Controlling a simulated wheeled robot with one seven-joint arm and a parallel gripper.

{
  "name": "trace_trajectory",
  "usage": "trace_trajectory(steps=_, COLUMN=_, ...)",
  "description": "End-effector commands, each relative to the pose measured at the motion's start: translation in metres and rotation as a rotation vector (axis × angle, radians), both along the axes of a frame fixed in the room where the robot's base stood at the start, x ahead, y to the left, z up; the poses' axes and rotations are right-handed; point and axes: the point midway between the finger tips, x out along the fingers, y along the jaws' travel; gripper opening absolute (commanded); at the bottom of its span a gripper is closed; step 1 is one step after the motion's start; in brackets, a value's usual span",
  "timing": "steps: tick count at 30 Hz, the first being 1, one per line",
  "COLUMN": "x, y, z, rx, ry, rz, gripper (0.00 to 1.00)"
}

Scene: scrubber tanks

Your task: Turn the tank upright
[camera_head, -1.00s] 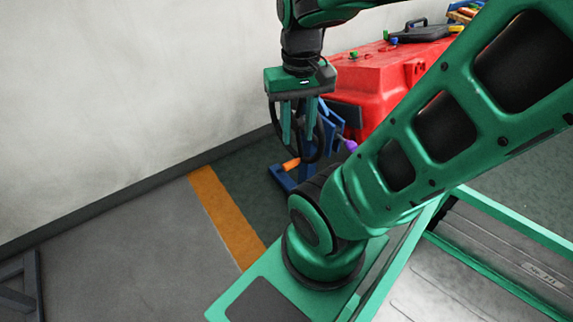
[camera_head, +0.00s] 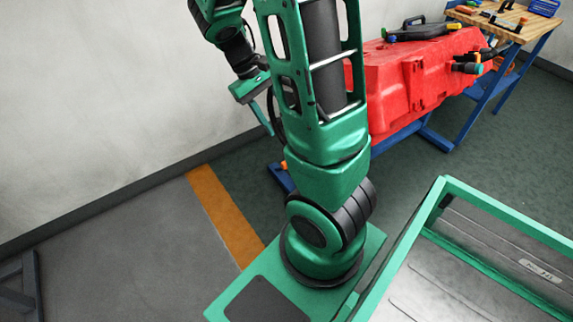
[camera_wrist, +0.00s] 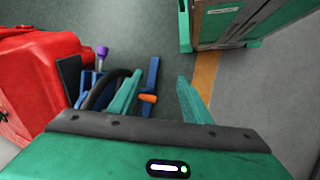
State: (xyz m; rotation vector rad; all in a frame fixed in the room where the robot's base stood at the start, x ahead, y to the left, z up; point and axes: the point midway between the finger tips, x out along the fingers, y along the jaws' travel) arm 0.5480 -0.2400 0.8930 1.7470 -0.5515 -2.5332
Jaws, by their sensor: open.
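The large red tank (camera_head: 400,80) sits on a blue stand (camera_head: 436,138) against the wall in the head view. Its left end is hidden behind my arm. In the wrist view part of the red tank (camera_wrist: 40,85) shows at the left edge. My gripper (camera_head: 268,116) is left of the tank in the head view, partly hidden by my arm. In the wrist view its two green fingers are apart with nothing held between them (camera_wrist: 158,98). Near the left finger are a black hose loop (camera_wrist: 97,92), an orange handle (camera_wrist: 147,98) and a purple knob (camera_wrist: 102,52).
A wooden-topped workbench (camera_head: 508,20) stands at the back right. The wall (camera_head: 110,80) is close behind my gripper. Floor left of the orange stripe (camera_head: 222,212) is mostly clear.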

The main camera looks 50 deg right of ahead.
Motion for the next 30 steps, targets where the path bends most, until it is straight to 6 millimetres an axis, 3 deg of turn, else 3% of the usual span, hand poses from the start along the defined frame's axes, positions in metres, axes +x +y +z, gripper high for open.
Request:
trace_trajectory(steps=6, x=0.036, y=-0.008, z=-0.046, rx=-0.070, ry=0.142, rz=0.124, gripper=0.44)
trace_trajectory(steps=15, x=0.074, y=-0.015, z=-0.114, rx=-0.176, ry=0.334, rz=0.303, gripper=0.44)
trace_trajectory(steps=30, x=0.107, y=-0.023, z=-0.236, rx=-0.376, ry=0.671, rz=0.630, gripper=0.44)
